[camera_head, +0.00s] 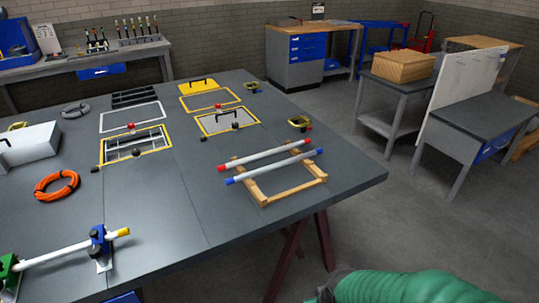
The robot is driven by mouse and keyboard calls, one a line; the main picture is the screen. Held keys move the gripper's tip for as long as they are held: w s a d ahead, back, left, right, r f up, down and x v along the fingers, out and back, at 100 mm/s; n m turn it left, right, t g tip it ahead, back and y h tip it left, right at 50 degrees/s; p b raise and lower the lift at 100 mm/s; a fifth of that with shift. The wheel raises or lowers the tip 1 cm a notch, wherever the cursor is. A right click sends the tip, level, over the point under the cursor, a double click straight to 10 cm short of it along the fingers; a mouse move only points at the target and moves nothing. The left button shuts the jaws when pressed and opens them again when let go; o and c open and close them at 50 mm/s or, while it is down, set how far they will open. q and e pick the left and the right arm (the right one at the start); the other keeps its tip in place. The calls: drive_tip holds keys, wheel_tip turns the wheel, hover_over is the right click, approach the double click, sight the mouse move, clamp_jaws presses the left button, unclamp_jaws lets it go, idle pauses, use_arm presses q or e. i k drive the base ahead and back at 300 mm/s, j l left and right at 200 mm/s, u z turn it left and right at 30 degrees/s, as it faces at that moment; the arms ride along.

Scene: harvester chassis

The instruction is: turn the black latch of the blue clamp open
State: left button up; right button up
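The blue clamp (98,241) stands near the front left edge of the dark grey table, on a pale base plate. Its black latch (98,231) seems to be the dark part at the top of the clamp. It is too small to tell how far it is turned. A white rod (55,254) with a yellow end (123,232) runs through the blue clamp towards a green clamp (9,266) at the left edge. Neither gripper shows in the head view. A green ribbed part at the bottom right appears to be my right arm, well away from the clamp.
An orange cable coil (57,185) lies behind the clamps. A wooden frame (282,190) with two capped rods stands on the right of the table. Framed panels (134,148) and a white box (27,149) are farther back. The table right of the blue clamp is clear.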

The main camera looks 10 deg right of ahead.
sight(95, 252)
drive_tip(key=l+u, duration=0.1)
drive_tip(key=u, duration=0.25)
drive_tip(key=k+u, duration=0.15)
drive_tip(key=u, duration=0.15)
drive_tip(key=l+u, duration=0.15)
drive_tip(key=u, duration=0.2)
drive_tip(key=k+j, duration=0.05)
